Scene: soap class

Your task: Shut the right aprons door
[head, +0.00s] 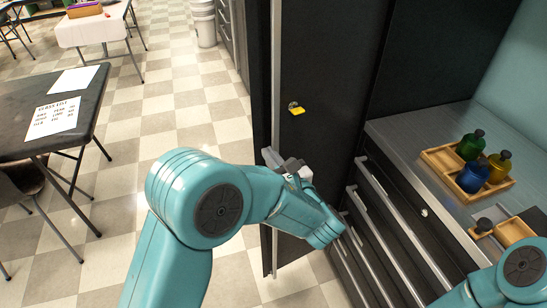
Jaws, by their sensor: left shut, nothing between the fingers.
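A tall dark cabinet door (325,70) with a pale vertical edge stands upright in the middle of the head view. It appears to stand open, but how far is hard to tell. A small knob with a yellow tag (297,110) is on its face. I cannot read any label that names the aprons door. My left gripper (280,160) is shut and empty. It overlaps the door's pale edge below the knob; whether it touches is unclear. My left forearm hides part of the door's lower half. My right arm shows at the bottom right, its gripper out of view.
A grey counter (400,131) with dark drawers stands right of the door. It bears a wooden tray (436,157) with green, yellow and blue bottles, and another wooden tray (516,231). A black table (25,98) stands at left. Checkered floor (165,110) is clear between.

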